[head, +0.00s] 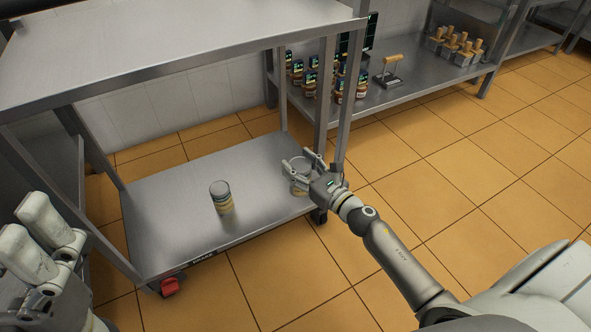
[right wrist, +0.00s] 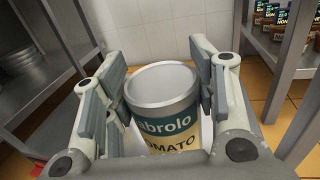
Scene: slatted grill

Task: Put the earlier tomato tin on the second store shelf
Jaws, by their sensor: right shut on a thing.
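A tin labelled "abrolo TOMATO" (right wrist: 165,110), with a teal and cream label and a grey top, stands upright between the fingers of my right gripper (right wrist: 166,88). In the head view my right gripper (head: 303,164) is shut on this tin (head: 299,183) at the right end of the cart's lower shelf (head: 165,225). I cannot tell whether its base touches the shelf. A second tin (head: 221,198) stands upright nearer the middle of that shelf; its label is too small to read. My left gripper (head: 38,238) is at the lower left, away from both tins; its opening is unclear.
The cart's upper shelf (head: 170,45) overhangs the lower one, with a metal post (head: 327,90) close to my right gripper. Another steel shelf (head: 410,93) at the back holds several jars (head: 311,83), a press-like tool (head: 389,75) and wooden-handled items (head: 457,47). The lower shelf's left part is bare.

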